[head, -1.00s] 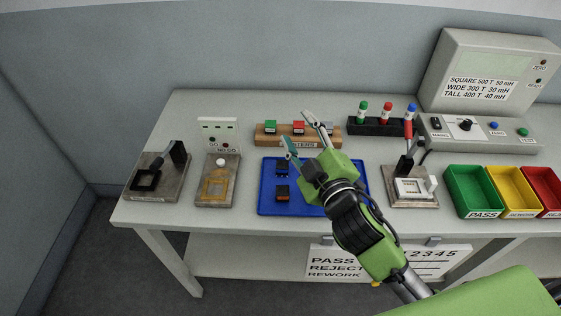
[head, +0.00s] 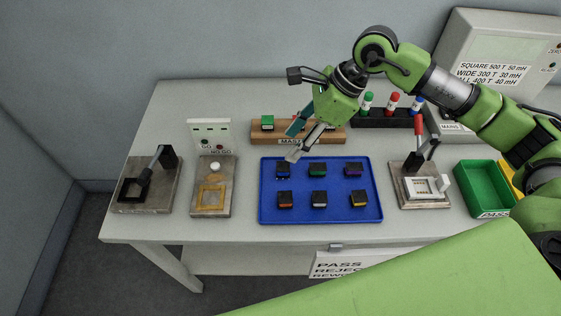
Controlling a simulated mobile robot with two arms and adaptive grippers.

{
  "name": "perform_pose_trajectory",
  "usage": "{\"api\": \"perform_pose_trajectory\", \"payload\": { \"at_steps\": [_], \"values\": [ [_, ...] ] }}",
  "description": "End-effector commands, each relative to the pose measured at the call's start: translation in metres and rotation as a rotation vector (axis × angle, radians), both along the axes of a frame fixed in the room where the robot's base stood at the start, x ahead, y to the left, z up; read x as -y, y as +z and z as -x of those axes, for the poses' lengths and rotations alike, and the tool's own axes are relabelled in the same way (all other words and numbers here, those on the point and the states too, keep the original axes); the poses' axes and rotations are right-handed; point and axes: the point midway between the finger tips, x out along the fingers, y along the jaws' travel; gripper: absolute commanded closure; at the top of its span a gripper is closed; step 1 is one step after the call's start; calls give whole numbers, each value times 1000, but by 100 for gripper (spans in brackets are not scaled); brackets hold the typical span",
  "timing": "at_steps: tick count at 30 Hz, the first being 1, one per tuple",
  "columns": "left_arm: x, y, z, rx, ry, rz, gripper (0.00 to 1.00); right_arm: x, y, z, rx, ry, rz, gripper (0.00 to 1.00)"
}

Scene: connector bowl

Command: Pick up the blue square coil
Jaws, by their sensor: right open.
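The blue tray (head: 338,213) holds several small dark coils in two rows. The coil at the back left, with blue on its side, looks like the blue square coil (head: 283,171); its exact shape is too small to tell. My right gripper (head: 294,144) is open and empty. It hangs above the back edge of the tray, its fingers pointing down and left, just behind and above the blue coil and apart from it. My left gripper is out of view.
Close to the coil on the tray are the green coil (head: 317,170) and the orange-red coil (head: 285,200). The wooden masters block (head: 262,136) stands behind. A fixture with a white frame (head: 420,186) is right of the tray, and a go/no-go gauge (head: 211,192) is left.

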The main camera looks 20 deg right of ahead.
Motion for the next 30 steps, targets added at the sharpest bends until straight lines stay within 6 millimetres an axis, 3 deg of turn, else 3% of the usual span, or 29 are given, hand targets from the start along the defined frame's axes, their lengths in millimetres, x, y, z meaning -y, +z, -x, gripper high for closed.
{"api": "perform_pose_trajectory", "payload": {
  "at_steps": [1, 3, 6, 16, 23, 30],
  "values": [
    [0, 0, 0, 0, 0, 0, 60, 15, 0, -3, 4, -5, 50, 56],
    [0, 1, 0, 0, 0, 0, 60, 28, -3, -4, 2, -6, 95, 56],
    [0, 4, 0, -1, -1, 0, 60, 31, -12, -5, -3, -6, 119, 56],
    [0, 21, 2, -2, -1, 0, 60, 8, -68, -12, -4, -6, 116, 56],
    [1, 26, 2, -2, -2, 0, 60, 2, -83, -15, -2, -7, 115, 56],
    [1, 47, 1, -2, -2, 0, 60, -12, -107, -26, -4, -6, 113, 56]
  ]
}}
